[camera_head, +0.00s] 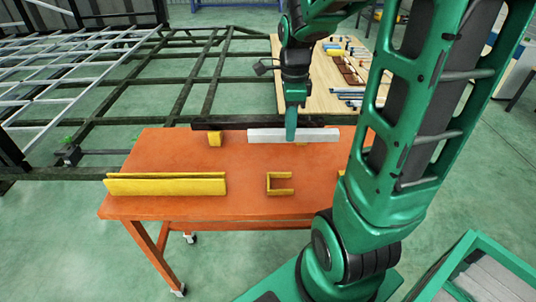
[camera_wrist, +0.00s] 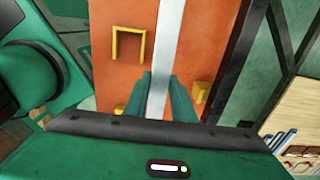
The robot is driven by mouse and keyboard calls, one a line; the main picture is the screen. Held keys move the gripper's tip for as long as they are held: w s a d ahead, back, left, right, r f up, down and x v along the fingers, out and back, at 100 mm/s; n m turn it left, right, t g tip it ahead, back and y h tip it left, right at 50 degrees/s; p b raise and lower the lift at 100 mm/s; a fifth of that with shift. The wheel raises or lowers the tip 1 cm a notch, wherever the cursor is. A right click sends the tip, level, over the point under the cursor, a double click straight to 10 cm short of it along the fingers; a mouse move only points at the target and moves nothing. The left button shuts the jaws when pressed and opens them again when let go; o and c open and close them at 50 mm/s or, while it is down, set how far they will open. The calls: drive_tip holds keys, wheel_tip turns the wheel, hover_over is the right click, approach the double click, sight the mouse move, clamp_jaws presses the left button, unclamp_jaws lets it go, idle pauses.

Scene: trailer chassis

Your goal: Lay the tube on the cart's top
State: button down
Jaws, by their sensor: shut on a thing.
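A light grey-white square tube (camera_head: 312,135) lies level across the back part of the orange cart (camera_head: 215,160) in the head view. My gripper (camera_head: 291,136) points down and is shut on the tube around its middle. In the wrist view the tube (camera_wrist: 170,40) runs lengthwise between my two green fingers (camera_wrist: 167,98), with the orange cart top (camera_wrist: 190,60) below. The tube is over the cart's top near the far edge. I cannot tell whether it touches the top or hangs slightly above it.
A long yellow angle piece (camera_head: 166,184), a yellow U-shaped bracket (camera_head: 280,183) and a small yellow block (camera_head: 215,139) sit on the cart. The dark chassis frame (camera_head: 180,100) stands just behind. A wooden table (camera_head: 320,95) with tools is farther back.

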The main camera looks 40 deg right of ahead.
drive_tip(key=shift+d, duration=0.1)
idle(0.3)
hover_over(256, 154)
wheel_tip(256, 154, down, 7)
drive_tip(key=shift+f, duration=2.05)
drive_tip(key=c, duration=1.5)
unclamp_jaws()
